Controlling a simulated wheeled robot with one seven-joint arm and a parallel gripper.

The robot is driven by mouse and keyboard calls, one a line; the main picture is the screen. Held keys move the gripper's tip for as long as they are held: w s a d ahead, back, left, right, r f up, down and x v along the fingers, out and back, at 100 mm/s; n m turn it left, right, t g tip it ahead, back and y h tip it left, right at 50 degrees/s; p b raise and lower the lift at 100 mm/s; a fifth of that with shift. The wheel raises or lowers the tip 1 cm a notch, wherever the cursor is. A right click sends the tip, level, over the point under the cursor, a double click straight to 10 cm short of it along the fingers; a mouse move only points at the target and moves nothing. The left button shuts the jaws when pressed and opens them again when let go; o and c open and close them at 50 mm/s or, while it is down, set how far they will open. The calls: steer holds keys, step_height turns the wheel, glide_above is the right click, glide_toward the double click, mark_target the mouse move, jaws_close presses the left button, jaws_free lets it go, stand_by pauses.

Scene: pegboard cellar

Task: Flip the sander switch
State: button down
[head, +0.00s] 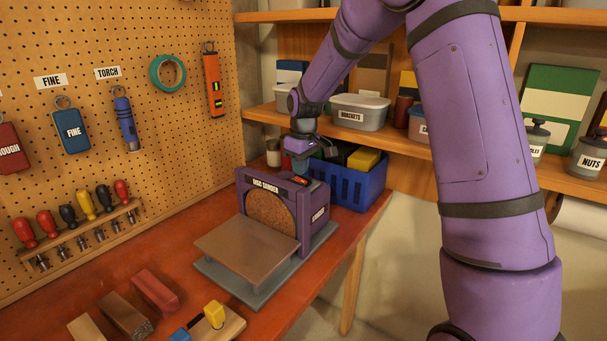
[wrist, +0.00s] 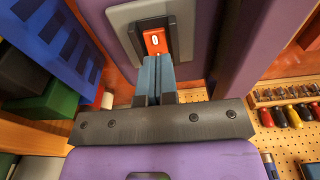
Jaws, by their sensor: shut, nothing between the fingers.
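The disc sander (head: 265,188) is a purple machine with a brown abrasive disc and a flat brown work table, standing on the bench. Its switch (head: 300,181) is a red rocker in a dark frame on top of the housing. In the head view my gripper (head: 303,171) is above the sander's top.
A blue crate (head: 350,185) stands close behind the sander. The pegboard (head: 130,30) with hanging tools rises at the left. Wood blocks (head: 155,290) and a yellow-knobbed piece (head: 214,316) lie at the bench front. Shelves with tubs (head: 360,112) run along the back.

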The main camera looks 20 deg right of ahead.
step_height(320, 180, up, 12)
steer(key=s+d, duration=0.1)
steer(key=shift+s+f, duration=0.15)
steer(key=shift+f, duration=0.1)
steer(key=shift+d, duration=0.1)
steer(key=s+a+r+m+t, duration=0.15)
steer(key=s+r, duration=0.25)
steer(key=s, duration=0.6)
steer(key=s+a+r+m+t, duration=0.15)
steer(key=s+r, duration=0.35)
steer(key=s, duration=0.5)
steer(key=s+f+m+t, duration=0.1)
steer(key=s+f+m, duration=0.2)
steer(key=s, duration=1.4)
steer(key=shift+d+f+h, duration=0.2)
steer(key=shift+f+h, duration=0.1)
